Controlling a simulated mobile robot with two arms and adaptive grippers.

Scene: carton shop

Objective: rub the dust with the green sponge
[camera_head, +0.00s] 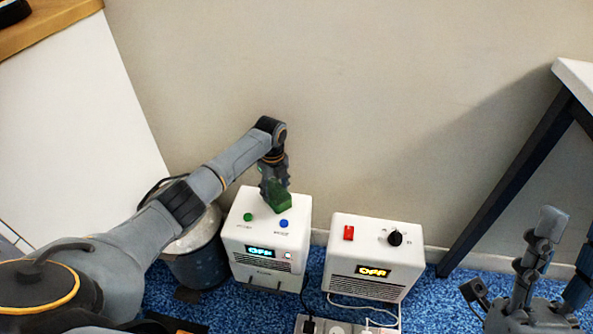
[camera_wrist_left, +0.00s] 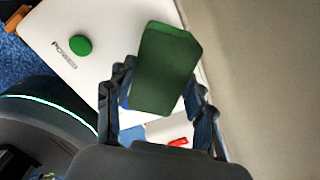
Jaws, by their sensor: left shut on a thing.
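My left gripper (camera_head: 272,184) is shut on the green sponge (camera_head: 278,197), a dark green block. The gripper holds it just above or against the back of the left white box's top (camera_head: 262,204); I cannot tell if they touch. In the left wrist view the sponge (camera_wrist_left: 165,68) sits between the two fingers, over the white top with a green button (camera_wrist_left: 80,48). No dust can be made out; the sponge and gripper hide part of the top. My right gripper (camera_head: 540,225) is at the lower right, away from the boxes; its fingers are too unclear to read.
A second white box (camera_head: 372,258) with a red switch and black knob stands to the right. A dark bin (camera_head: 196,262) is at the left. A power strip (camera_head: 345,326) with cables lies in front. The wall is close behind, and a table leg (camera_head: 505,185) slants at right.

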